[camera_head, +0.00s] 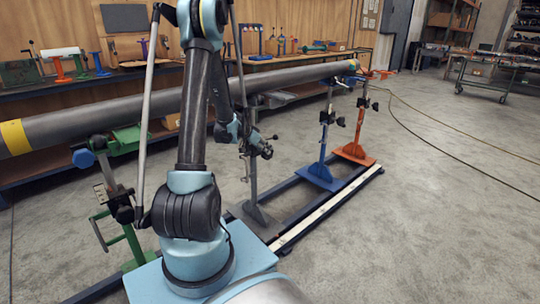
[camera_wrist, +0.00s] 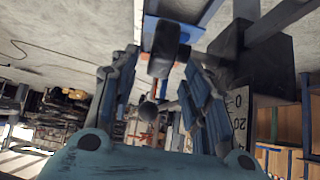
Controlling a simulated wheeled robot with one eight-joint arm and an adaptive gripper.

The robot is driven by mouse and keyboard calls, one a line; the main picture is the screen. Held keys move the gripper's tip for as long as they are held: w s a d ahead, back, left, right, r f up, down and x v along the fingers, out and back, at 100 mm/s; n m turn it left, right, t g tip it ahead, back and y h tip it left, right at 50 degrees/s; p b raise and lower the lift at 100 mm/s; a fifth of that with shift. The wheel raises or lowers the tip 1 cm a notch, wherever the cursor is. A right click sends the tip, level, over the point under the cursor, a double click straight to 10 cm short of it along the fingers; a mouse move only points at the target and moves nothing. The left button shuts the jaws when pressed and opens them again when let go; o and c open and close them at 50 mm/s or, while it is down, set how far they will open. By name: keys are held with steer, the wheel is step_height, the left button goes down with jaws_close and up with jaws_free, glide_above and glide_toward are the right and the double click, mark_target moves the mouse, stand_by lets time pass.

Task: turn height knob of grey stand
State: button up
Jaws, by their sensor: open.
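The grey stand (camera_head: 252,180) stands under the long pipe, behind my arm in the head view. My gripper (camera_head: 255,143) is at the upper part of its post and is partly hidden by my arm. In the wrist view my gripper (camera_wrist: 157,72) is open, with one finger on each side. A dark knob (camera_wrist: 164,48) shows between the fingertips; I cannot tell whether they touch it. A rod with a round end (camera_wrist: 148,110) points towards the camera between the fingers. A dark block and a numbered scale (camera_wrist: 240,110) are close to the right finger.
The long grey pipe (camera_head: 290,76) runs above the stands. A green stand (camera_head: 130,235) is at the left; a blue stand (camera_head: 323,140) and an orange stand (camera_head: 359,130) are farther right. A floor rail (camera_head: 325,208) runs beside the bases. Open floor (camera_head: 430,210) lies at the right.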

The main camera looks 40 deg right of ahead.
steer(key=shift+x, duration=3.85)
jaws_close()
